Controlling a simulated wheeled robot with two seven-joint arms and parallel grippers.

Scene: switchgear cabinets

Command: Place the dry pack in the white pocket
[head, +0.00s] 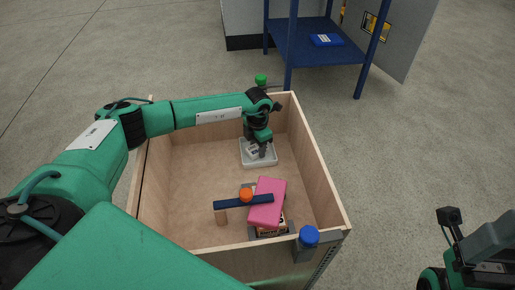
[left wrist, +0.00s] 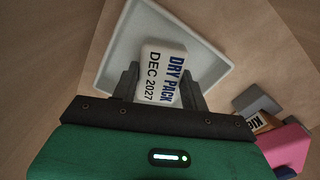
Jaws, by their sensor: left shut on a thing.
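The dry pack (left wrist: 163,72) is a small white block printed "DRY PACK DEC 2027". My left gripper (head: 262,152) is shut on it, with one dark finger on each side in the left wrist view (left wrist: 160,85). The white pocket (head: 272,160) is a shallow square tray on the floor of the wooden box, and it also shows in the left wrist view (left wrist: 122,50). The pack is over or inside the pocket's rim; I cannot tell whether it touches the bottom. My right gripper (head: 450,218) is at the lower right, outside the box, its jaws unclear.
The wooden box (head: 322,165) has raised walls around the pocket. The box floor at left is clear. A blue shelf (head: 300,50) stands behind.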

